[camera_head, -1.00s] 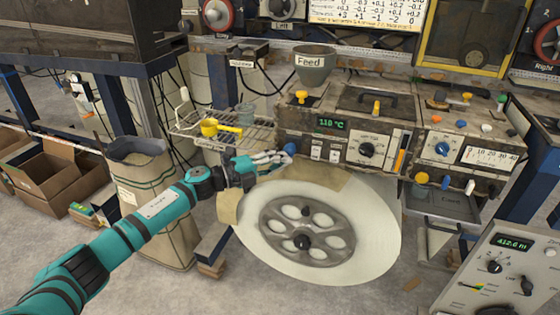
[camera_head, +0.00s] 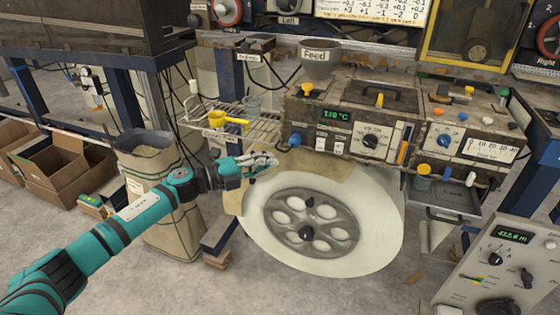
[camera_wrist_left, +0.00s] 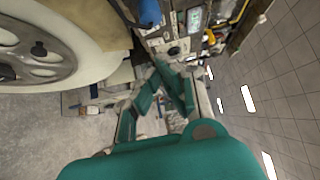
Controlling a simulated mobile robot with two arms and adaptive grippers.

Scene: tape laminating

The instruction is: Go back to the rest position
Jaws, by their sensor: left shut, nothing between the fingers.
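My left gripper (camera_head: 262,163) is shut and empty, in front of the machine's lower left side and just above the large white reel's upper left edge. The teal arm reaches it from the lower left. In the left wrist view the gripper (camera_wrist_left: 160,75) points toward the machine front, its teal fingers close together. A blue knob (camera_head: 295,139) sits right of the fingertips, apart from them; it also shows in the left wrist view (camera_wrist_left: 150,12). My right gripper is not in view.
The white reel (camera_head: 372,225) fills the space below the machine (camera_head: 340,110). A wire rack (camera_head: 215,128) with a yellow scoop (camera_head: 232,120) is behind the gripper. An open sack (camera_head: 165,200) stands left. A control box (camera_head: 505,265) is at lower right. Bare floor lies in front.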

